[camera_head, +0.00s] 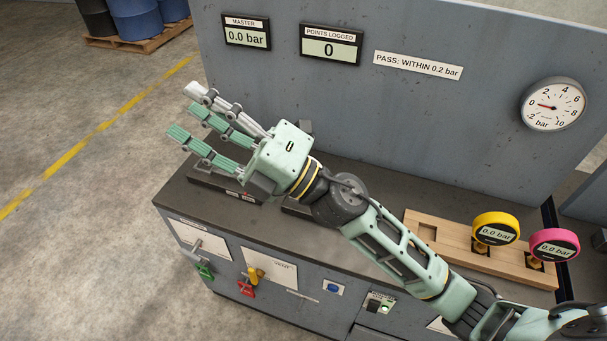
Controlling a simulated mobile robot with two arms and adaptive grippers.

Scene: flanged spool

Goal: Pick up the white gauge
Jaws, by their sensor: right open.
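My right gripper (186,112) reaches over the left end of the bench, its fingers spread open and pointing left, with nothing seen between them. No loose white gauge can be made out; the hand and forearm hide part of the bench top. The only white-faced gauge that shows is a round dial (553,104) on the grey back panel, far right of the gripper. A wooden rack (452,240) on the right of the bench holds a yellow gauge (495,228) and a pink gauge (554,244). Its left socket is empty. My left gripper is not in view.
The back panel (330,100) rises behind the bench with a master display (246,36) reading 0.0 bar and a points display (330,48) reading 0. A dark block (225,184) sits below the hand.

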